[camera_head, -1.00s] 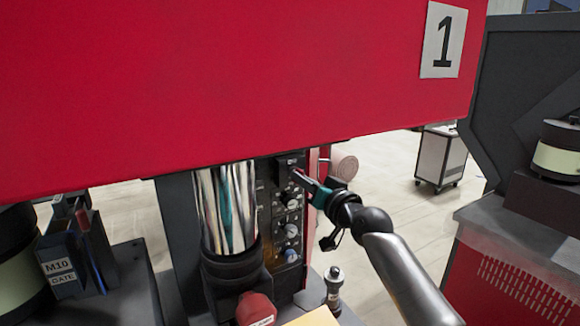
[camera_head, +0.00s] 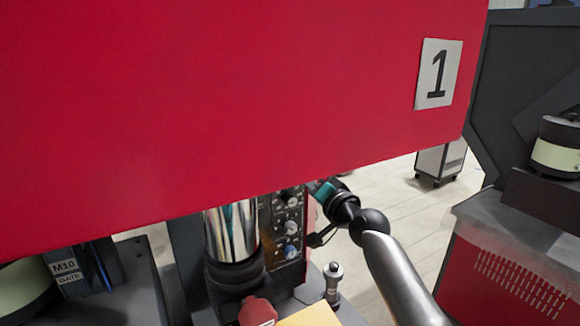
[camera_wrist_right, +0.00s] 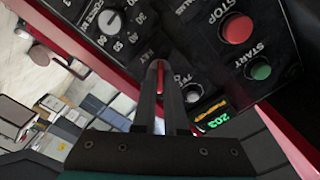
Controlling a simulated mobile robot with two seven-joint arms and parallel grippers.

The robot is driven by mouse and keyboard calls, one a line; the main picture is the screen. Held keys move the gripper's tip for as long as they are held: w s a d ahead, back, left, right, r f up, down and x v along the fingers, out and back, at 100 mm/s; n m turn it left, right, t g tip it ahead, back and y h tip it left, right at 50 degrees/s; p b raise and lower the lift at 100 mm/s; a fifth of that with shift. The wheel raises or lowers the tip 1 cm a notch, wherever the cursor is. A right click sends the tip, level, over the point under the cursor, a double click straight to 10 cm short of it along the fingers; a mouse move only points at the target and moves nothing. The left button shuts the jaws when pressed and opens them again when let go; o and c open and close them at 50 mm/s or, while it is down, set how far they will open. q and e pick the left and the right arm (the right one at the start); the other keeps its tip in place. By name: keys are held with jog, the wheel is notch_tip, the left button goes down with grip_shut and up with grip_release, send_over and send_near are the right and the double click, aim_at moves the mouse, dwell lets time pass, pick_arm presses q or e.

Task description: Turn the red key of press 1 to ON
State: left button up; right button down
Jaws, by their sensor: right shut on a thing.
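The red key (camera_wrist_right: 160,73) shows in the right wrist view as a thin red strip between the fingertips of my right gripper (camera_wrist_right: 160,90). The gripper is shut on it, in front of the dark control panel (camera_wrist_right: 205,55). The key's ON and OFF marks cannot be read. In the head view, the teal part of my right gripper (camera_head: 325,191) is beside the control panel's right edge. The red front of press 1 (camera_head: 230,100) hides the fingertips, the key and the panel's top. My left gripper is not in view.
Around the key in the right wrist view are a large dial (camera_wrist_right: 110,20), a red STOP button (camera_wrist_right: 236,28), a green START button (camera_wrist_right: 260,70) and a small lit display (camera_wrist_right: 211,119). In the head view a polished column (camera_head: 232,230) stands left of the panel.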

jog(key=shift+m+p, duration=1.15)
jog(key=shift+m, duration=1.45)
